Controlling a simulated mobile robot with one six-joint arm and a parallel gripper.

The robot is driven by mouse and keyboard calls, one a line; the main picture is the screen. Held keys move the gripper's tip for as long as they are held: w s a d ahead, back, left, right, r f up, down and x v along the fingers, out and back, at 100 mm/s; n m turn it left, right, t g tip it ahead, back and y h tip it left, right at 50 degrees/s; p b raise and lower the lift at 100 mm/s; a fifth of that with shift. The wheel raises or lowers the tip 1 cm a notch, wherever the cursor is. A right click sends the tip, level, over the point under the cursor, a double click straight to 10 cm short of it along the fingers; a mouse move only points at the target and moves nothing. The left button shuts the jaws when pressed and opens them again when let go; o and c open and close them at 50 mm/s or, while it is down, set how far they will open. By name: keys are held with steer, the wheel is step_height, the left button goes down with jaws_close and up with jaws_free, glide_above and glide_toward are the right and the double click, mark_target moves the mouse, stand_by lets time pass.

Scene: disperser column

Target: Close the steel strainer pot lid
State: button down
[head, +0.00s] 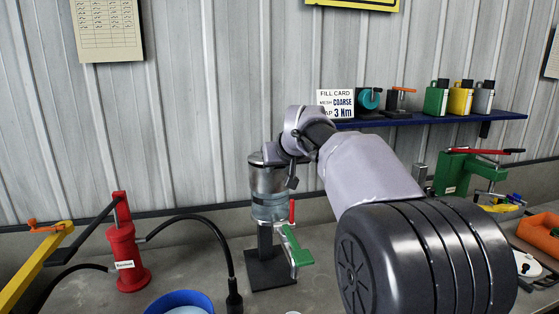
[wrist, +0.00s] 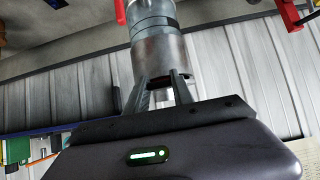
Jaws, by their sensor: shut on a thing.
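The steel strainer pot (head: 270,188) is a shiny cylinder on a black stand (head: 268,268) at the middle of the head view. Its dark lid (head: 262,158) lies across the top, partly hidden by my wrist. In the wrist view the pot (wrist: 157,58) appears upside down, with the dark lid edge (wrist: 160,83) nearest my fingers. My gripper (wrist: 162,88) is at the lid and shut on it, with a pale stub between the fingers. It is hard to see in the head view. I cannot tell whether the lid sits flush.
A red pump (head: 125,245) with black hoses stands left, and a blue bowl (head: 180,302) is in front. A green-handled valve (head: 294,247) juts out beside the pot stand. A blue shelf (head: 430,121) with several containers is at the right, above a green press (head: 460,172).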

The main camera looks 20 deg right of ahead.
steer(key=shift+f+b, duration=0.3)
steer(key=shift+f, duration=0.9)
steer(key=c, duration=1.1)
jaws_free()
steer(key=shift+w, duration=0.1)
steer(key=shift+r, duration=0.25)
steer(key=p+v, duration=0.3)
steer(key=v, duration=1.4)
steer(key=shift+s+r+p, duration=0.1)
steer(key=shift+s+p, duration=0.1)
steer(key=shift+p, duration=0.15)
